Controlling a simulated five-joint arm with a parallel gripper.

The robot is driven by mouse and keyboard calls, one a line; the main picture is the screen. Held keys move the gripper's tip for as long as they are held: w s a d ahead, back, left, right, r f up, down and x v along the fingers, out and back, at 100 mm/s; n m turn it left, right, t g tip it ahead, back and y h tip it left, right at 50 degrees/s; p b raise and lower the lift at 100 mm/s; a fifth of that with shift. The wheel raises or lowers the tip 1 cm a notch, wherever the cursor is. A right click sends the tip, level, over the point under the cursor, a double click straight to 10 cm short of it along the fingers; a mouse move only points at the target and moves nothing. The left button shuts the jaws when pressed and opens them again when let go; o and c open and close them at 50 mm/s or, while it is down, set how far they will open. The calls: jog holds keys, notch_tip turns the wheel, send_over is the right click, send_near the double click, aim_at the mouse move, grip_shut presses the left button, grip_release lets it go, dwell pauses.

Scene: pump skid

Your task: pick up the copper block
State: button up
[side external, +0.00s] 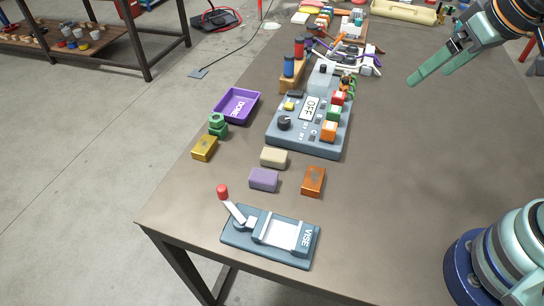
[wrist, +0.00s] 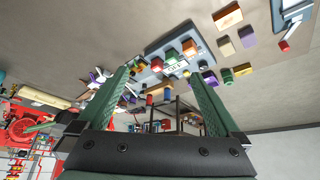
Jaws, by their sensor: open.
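The copper block (side external: 313,181) lies flat on the grey-brown table, right of the lilac block and behind the vise. It also shows near the top of the wrist view (wrist: 228,17), with nothing on top of it. My gripper (side external: 428,78) is open and empty, up at the upper right of the side view, well apart from the copper block. In the wrist view its two green fingers (wrist: 158,75) are spread wide with no object held between them.
Near the copper block are a lilac block (side external: 264,179), a cream block (side external: 273,158), the vise (side external: 270,238) with its red-tipped lever, and a control panel (side external: 300,138). A gold block (side external: 204,148) and purple tray (side external: 237,106) lie left. The table's right side is clear.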

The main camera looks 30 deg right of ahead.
jog(key=w+a+f+n+g, duration=0.3)
jog(key=w+a+f+n, duration=0.2)
jog(key=a, duration=0.4)
jog(key=n+g, duration=0.3)
jog(key=n, duration=0.1)
send_over(314, 178)
notch_tip(314, 178, down, 7)
jog(key=f, duration=0.6)
jog(key=shift+s+d+f, duration=0.25)
jog(key=shift+f, duration=0.15)
jog(key=shift+w+a+f, duration=0.1)
jog(key=shift+w+f, duration=0.05)
jog(key=shift+f, duration=1.25)
jog(key=shift+w+a+f, duration=0.1)
jog(key=shift+w+f, duration=0.05)
jog(key=shift+f, duration=1.2)
jog(key=c, duration=1)
